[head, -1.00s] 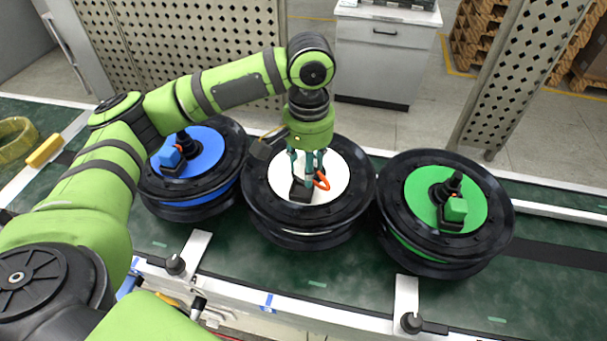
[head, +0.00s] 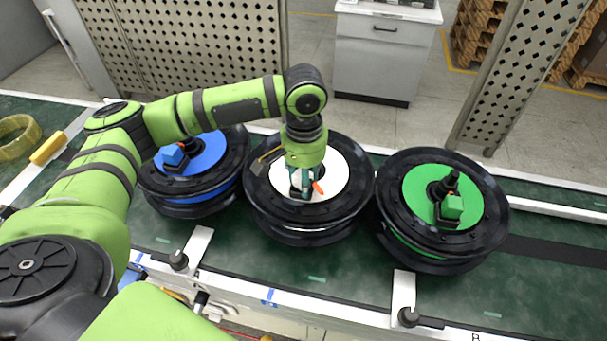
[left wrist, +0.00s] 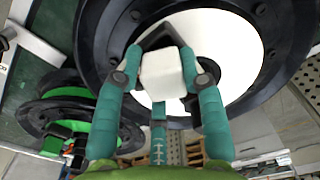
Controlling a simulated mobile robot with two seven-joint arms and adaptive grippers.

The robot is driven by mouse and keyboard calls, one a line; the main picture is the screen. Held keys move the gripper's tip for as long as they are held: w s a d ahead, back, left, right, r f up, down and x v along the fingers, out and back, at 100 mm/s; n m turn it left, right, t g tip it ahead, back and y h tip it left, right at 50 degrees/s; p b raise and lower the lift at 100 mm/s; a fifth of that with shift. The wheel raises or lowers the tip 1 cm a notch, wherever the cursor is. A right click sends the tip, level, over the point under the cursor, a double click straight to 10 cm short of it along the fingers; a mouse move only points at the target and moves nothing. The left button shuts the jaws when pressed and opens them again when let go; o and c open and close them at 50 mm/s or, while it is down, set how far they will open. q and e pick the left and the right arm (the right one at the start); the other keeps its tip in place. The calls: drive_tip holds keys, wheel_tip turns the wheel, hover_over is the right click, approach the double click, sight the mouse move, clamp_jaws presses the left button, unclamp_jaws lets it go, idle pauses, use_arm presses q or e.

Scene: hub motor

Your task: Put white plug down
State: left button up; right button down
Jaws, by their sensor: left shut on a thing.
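The white plug (left wrist: 163,73) sits between the two teal fingers of my left gripper (left wrist: 160,68) in the left wrist view. A dark, angular part shows just beyond the plug. In the head view my left gripper (head: 301,188) points down over the white-faced hub motor (head: 335,172), the middle of three on the conveyor, and its fingers mostly hide the plug. An orange piece (head: 318,188) shows beside the fingers. I cannot tell whether the plug touches the white face. My right gripper is not in view.
A blue-faced hub motor (head: 208,155) stands to the left and a green-faced one (head: 415,190) to the right, each with its own coloured plug. The green conveyor (head: 345,280) has clear room in front. A yellow ring (head: 14,150) lies at far left.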

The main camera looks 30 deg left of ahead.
use_arm(q)
drive_tip(key=shift+s+f, duration=0.35)
drive_tip(key=shift+f, duration=0.25)
drive_tip(key=o, duration=1.3)
drive_tip(key=shift+f, duration=0.1)
drive_tip(key=shift+c, duration=0.2)
drive_tip(key=shift+w+f, duration=0.1)
drive_tip(key=shift+w, duration=0.15)
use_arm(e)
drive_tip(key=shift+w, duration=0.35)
use_arm(q)
drive_tip(key=shift+r+b, duration=0.4)
drive_tip(key=shift+r, duration=0.15)
wheel_tip(320, 180, up, 13)
drive_tip(key=b, duration=0.1)
drive_tip(key=shift+f, duration=0.15)
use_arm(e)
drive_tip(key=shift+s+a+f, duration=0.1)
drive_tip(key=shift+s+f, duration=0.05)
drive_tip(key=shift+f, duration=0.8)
use_arm(q)
drive_tip(key=shift+w, duration=0.15)
